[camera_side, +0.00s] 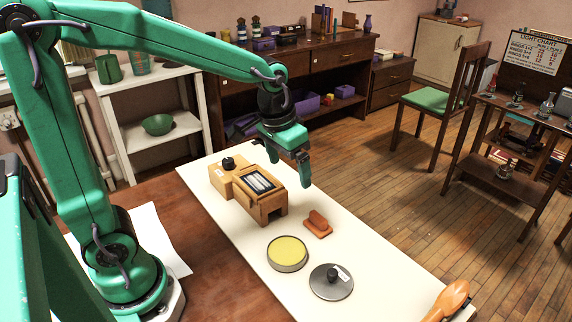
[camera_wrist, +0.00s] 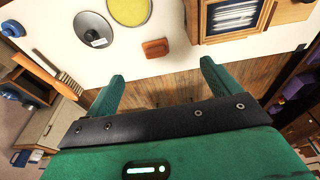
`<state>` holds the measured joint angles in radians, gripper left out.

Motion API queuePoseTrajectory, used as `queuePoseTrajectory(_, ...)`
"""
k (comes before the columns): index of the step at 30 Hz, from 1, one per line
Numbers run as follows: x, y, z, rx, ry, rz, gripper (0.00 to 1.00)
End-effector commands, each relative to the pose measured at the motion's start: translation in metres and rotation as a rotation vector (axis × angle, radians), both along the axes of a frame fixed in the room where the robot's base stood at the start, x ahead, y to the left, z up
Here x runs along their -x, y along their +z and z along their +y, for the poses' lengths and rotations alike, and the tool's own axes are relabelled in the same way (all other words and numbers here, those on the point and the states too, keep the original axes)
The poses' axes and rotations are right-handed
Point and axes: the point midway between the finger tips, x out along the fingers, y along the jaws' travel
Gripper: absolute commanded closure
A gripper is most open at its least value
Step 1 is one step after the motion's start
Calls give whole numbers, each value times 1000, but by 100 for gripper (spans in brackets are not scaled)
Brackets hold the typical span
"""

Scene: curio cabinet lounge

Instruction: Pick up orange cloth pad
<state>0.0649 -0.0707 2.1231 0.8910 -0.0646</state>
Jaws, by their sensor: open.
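The orange cloth pad (camera_side: 318,224) lies on the white board (camera_side: 385,250), in front of and to the right of the wooden box in the side view. It is a small block with a raised top part. In the wrist view the orange pad (camera_wrist: 155,48) lies beyond the fingertips, roughly midway between them.
A wooden box (camera_side: 258,189) with a dark striped panel stands left of the pad. A round tin with yellow contents (camera_side: 287,253) and a grey lid with a black knob (camera_side: 331,281) lie nearby. An orange-handled tool (camera_side: 450,299) lies at the board's near right end.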

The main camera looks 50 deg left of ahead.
Motion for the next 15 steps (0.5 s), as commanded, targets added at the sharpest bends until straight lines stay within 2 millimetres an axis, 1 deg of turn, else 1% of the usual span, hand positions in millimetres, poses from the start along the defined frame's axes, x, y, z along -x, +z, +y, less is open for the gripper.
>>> queuePoseTrajectory(1, -8, -8, -2, 0, -1, 20, 11)
queuePoseTrajectory(6, -31, -32, -8, -3, 0, 75, 11)
queuePoseTrajectory(15, -65, -81, -20, -9, 0, 164, 11)
